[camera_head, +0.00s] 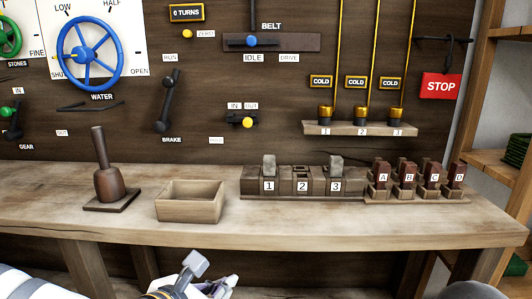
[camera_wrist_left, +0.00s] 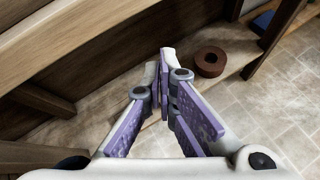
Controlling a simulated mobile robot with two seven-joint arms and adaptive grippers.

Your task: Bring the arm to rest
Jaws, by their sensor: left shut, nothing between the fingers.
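My left gripper (camera_head: 208,284) shows at the bottom of the head view, below and in front of the bench's front edge. In the left wrist view its purple-padded fingers (camera_wrist_left: 165,75) come together at the tips, with nothing between them. It is shut and empty, apart from the bench. A white and grey part of my left arm (camera_head: 30,284) shows at the bottom left of the head view. My right gripper is not in view.
The wooden bench (camera_head: 330,226) carries a mallet-like tool (camera_head: 106,180), an open wooden box (camera_head: 190,201), numbered blocks (camera_head: 302,182) and lettered blocks (camera_head: 416,178). A control panel with a blue wheel (camera_head: 90,54) stands behind.

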